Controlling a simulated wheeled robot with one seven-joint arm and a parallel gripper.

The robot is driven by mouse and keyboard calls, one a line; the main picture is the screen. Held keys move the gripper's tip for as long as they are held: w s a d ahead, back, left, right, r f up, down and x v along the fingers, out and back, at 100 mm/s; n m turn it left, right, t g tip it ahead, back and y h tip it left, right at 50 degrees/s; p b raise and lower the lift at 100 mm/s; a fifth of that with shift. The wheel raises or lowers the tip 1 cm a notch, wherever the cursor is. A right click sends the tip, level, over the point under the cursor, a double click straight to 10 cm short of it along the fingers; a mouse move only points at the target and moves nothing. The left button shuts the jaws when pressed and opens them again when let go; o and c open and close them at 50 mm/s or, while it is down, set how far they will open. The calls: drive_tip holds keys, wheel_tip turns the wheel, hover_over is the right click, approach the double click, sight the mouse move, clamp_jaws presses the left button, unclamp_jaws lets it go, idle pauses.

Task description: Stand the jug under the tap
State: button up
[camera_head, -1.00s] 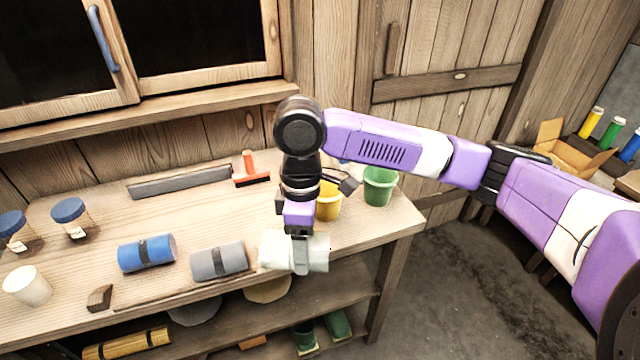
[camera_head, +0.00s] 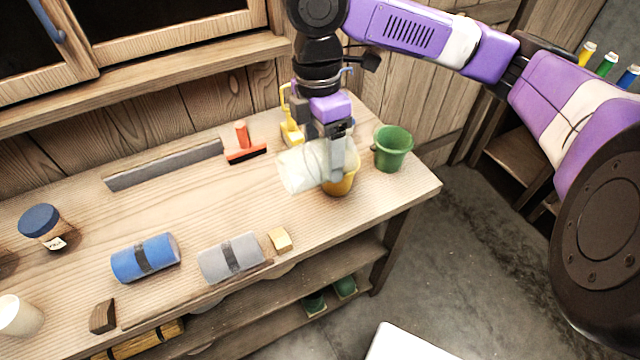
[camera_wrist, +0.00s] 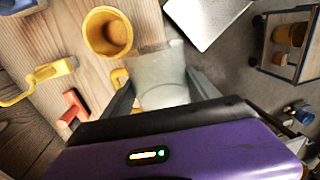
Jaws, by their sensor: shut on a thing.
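A pale, translucent vessel, which looks like the jug (camera_head: 300,168), lies on its side in my gripper (camera_head: 335,172). It is held above the right part of the bench, its left end tilted a little down. In the wrist view the jug (camera_wrist: 160,78) sits between the two fingers of my gripper (camera_wrist: 160,92). A yellow hooked fitting, which looks like the tap (camera_head: 291,125), stands behind the jug; it also shows in the wrist view (camera_wrist: 42,78).
A yellow pot (camera_head: 340,186) stands partly hidden behind the jug, with a green pot (camera_head: 393,148) to its right. A red squeegee (camera_head: 245,150), a blue roll (camera_head: 145,258), a grey roll (camera_head: 231,258) and a small wooden block (camera_head: 280,239) lie on the bench.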

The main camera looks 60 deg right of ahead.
wheel_tip(320, 180, down, 16)
drive_tip(key=shift+f+p, duration=0.25)
drive_tip(key=shift+p, duration=0.4)
drive_tip(key=shift+f, duration=0.1)
drive_tip(key=shift+f, duration=0.1)
drive_tip(key=o, duration=1.6)
